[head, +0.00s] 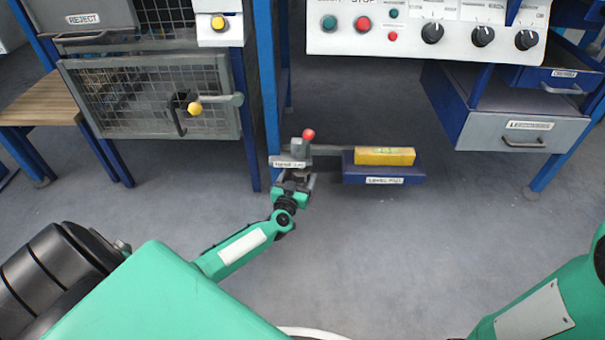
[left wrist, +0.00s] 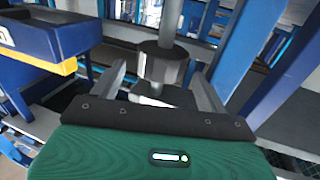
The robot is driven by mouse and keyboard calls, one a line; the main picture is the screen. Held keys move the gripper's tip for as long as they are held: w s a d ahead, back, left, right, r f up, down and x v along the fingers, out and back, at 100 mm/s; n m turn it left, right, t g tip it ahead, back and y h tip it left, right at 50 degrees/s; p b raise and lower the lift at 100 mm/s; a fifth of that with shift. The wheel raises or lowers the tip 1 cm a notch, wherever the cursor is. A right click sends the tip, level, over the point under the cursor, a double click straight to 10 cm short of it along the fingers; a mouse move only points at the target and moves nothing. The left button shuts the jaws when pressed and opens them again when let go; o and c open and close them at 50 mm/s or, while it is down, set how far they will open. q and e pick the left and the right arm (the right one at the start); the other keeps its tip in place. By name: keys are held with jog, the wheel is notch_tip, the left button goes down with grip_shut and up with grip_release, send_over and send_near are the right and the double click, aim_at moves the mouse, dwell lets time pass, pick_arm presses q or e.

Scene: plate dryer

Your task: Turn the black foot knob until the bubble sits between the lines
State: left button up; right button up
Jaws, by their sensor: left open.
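The black foot knob (left wrist: 163,64) is a dark faceted cylinder on a grey metal rod in the left wrist view. My left gripper (left wrist: 157,78) is open, with one finger on each side of the knob and a visible gap on both sides. In the head view my left gripper (head: 295,181) is under the grey bracket by the blue post and mostly hides the knob. The yellow spirit level (head: 385,156) lies on a blue labelled ledge (head: 352,174) to the right. My right gripper is out of view.
A lever with a red ball (head: 309,134) stands above the bracket. A blue post (head: 265,80) is close to my left gripper. A mesh door (head: 150,100) is at left, a grey drawer (head: 510,132) at right. The floor in front is clear.

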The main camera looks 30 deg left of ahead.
pick_arm(q)
jog(key=shift+b+x, duration=1.3)
jog(key=shift+x, duration=1.25)
jog(key=c, duration=1)
